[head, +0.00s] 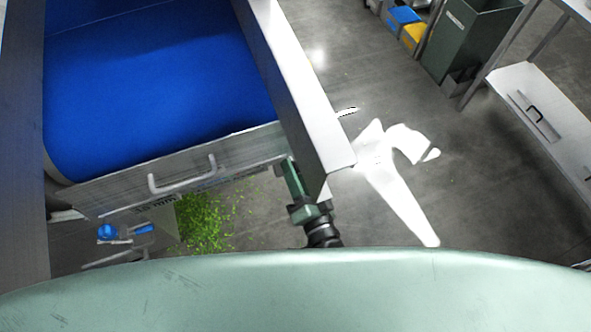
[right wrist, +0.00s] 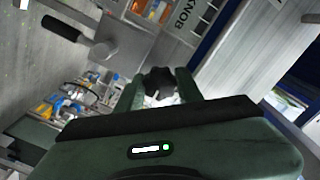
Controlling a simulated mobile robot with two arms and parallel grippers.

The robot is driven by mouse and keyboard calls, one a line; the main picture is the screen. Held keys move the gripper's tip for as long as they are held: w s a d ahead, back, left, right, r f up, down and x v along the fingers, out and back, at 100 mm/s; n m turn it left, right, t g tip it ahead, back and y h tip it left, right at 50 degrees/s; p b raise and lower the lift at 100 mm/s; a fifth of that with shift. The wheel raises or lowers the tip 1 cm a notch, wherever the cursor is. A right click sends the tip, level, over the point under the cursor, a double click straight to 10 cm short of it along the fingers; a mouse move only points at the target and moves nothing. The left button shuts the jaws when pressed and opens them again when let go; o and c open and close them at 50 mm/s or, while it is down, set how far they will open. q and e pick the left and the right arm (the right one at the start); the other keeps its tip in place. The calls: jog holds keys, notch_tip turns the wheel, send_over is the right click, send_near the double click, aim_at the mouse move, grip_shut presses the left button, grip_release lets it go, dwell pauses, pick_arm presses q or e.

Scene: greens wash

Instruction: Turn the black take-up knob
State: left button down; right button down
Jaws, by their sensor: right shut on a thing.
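The black take-up knob (right wrist: 159,83) has a lobed rim and sits between the two fingers of my right gripper (right wrist: 160,90) in the right wrist view. The gripper is shut on it, with one finger on each side. In the head view my right gripper (head: 290,175) reaches in beside the conveyor's metal side rail, and the knob is hidden there. My left gripper is not in view.
The conveyor's blue belt (head: 160,85) and metal side rail (head: 300,90) are close by. A drawer-like panel with a handle (head: 182,178) is at its end. Green leaf scraps (head: 205,222) lie on the floor. A black-handled lever (right wrist: 62,28) is near the knob.

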jog(key=c, duration=0.9)
grip_release()
jog(key=b+v, duration=0.1)
jog(key=v, duration=0.7)
jog(key=s+d+f+n+g+h, duration=0.1)
jog(key=s+d+f+n+g, duration=0.15)
jog(key=f, duration=0.65)
jog(key=s+d+f+n+g, duration=0.1)
jog(key=d+f+n+g, duration=0.15)
jog(key=f, duration=0.75)
jog(key=s+d+f+n+g+h, duration=0.1)
jog(key=s+f+g, duration=0.15)
jog(key=f, duration=0.65)
jog(key=s+d+f+n+g+h, duration=0.1)
jog(key=s+d+f+g, duration=0.2)
jog(key=s+d+f, duration=0.1)
jog(key=s+d+f+n+g+h, duration=0.1)
jog(key=s+d+f+g, duration=0.1)
jog(key=s+d+f, duration=0.2)
jog(key=s+d+f+n+g+h, duration=0.1)
jog(key=s+d+f+g, duration=0.2)
jog(key=s+f, duration=0.6)
jog(key=shift+s+d+f+g+h, duration=0.2)
jog(key=shift+s+d+g+h, duration=0.15)
jog(key=shift+s+d, duration=0.85)
